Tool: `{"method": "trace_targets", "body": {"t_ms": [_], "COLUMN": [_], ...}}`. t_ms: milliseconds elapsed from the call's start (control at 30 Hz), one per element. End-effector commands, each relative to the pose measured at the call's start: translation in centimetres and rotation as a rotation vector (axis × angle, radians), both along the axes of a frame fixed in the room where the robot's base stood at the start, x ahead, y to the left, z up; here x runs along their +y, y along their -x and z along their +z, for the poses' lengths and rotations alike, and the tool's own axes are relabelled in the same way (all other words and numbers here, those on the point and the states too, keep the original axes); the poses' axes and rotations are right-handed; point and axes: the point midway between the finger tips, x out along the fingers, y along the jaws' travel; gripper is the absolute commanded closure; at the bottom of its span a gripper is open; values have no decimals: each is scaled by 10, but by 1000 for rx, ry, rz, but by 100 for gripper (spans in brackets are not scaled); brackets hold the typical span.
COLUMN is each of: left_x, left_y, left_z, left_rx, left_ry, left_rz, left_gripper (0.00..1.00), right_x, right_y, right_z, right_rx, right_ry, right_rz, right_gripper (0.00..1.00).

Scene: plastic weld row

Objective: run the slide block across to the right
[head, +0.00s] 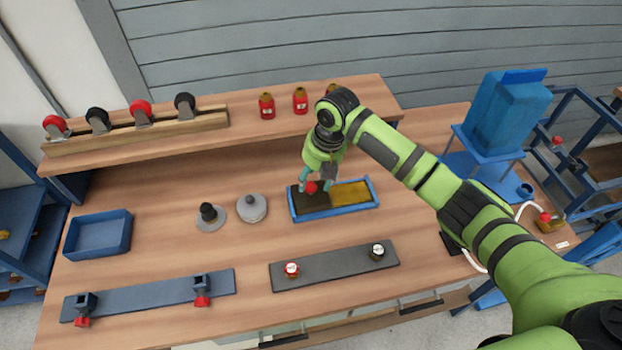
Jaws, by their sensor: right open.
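A blue-rimmed slide frame (337,211) lies on the wooden bench near its middle. Its left part looks dark brown and its right part is yellow. A red knob (311,187) shows over the dark left part; it looks like the handle of the slide block, whose own edges I cannot make out. My right gripper (317,186) points down over the left part of the frame. Its fingers are open, one on each side of the red knob; I cannot tell whether they touch it. My left gripper is not in view.
Left of the frame stand a grey round lid (251,208) and a black-knobbed disc (209,215). A grey plate with two valves (335,267) lies in front. A blue tray (98,235) sits far left. Red bottles (267,106) stand on the raised shelf behind.

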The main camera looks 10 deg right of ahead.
Motion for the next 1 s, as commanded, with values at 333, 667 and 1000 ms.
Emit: {"method": "trace_targets", "body": {"t_ms": [333, 667, 1000], "left_x": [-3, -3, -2], "left_y": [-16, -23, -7], "left_z": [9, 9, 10], "left_rx": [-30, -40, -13], "left_ry": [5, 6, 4], "left_rz": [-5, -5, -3], "left_gripper": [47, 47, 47], "right_x": [6, 6, -4], "right_y": [-4, -4, -3], "right_z": [-33, -34, -34], "right_rx": [-2, -3, 2], "right_ry": [-1, -1, 1], "right_rz": [-1, -1, -3], "right_gripper": [46, 82, 100]}}
